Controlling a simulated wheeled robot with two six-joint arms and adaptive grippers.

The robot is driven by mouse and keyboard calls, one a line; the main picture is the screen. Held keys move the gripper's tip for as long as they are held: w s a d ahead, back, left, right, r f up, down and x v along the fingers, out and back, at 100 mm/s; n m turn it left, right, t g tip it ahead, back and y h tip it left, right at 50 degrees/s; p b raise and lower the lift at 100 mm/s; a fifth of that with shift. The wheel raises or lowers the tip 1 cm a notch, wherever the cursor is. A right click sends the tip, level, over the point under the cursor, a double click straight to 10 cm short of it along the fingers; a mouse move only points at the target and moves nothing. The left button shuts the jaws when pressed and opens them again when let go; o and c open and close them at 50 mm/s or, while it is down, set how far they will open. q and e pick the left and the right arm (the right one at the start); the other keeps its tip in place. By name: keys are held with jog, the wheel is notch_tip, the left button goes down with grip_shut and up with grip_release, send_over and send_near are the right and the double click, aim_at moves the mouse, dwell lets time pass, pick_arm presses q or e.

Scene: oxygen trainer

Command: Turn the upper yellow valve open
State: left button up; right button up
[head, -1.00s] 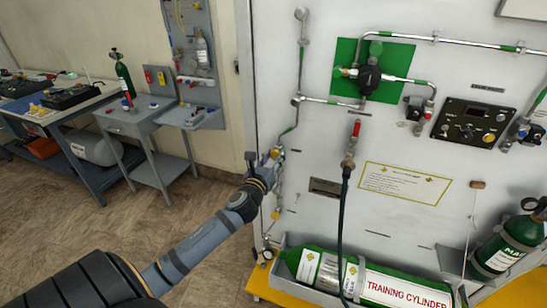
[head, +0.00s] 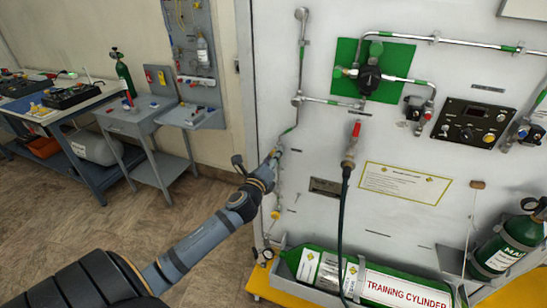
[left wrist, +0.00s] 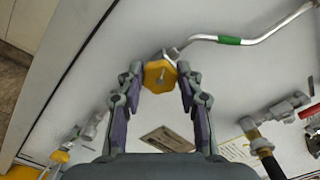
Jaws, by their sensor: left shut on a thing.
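The upper yellow valve (left wrist: 159,76) is a faceted yellow knob on the pipe along the left side of the white panel. My left gripper (left wrist: 159,80) is shut on it, one finger on each side of the knob. In the head view the left gripper (head: 274,158) reaches the panel's left edge and mostly hides this valve. A lower yellow valve (head: 276,214) sits further down the same line; it also shows in the left wrist view (left wrist: 59,156). My right gripper is not in view.
A hose with a red-handled fitting (head: 350,152) hangs right of the valve. The green training cylinder (head: 330,268) lies in a tray below. A green-backed regulator (head: 369,72) is above right. The floor left of the panel is clear up to the grey benches (head: 150,118).

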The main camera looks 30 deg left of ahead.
pick_arm(q)
jog(key=shift+d+f+n+b, duration=0.15)
jog(key=shift+n+b, duration=0.7)
jog(key=shift+n, duration=4)
jog(key=shift+f+n+b, duration=0.2)
jog(key=shift+n+b, duration=0.65)
jog(key=shift+n, duration=4.05)
jog(key=shift+d+f+n+b, duration=0.15)
jog(key=shift+n+b, duration=0.7)
jog(key=shift+n, duration=4)
jog(key=shift+a, duration=0.1)
jog(key=o, duration=0.9)
jog(key=shift+o, duration=1.3)
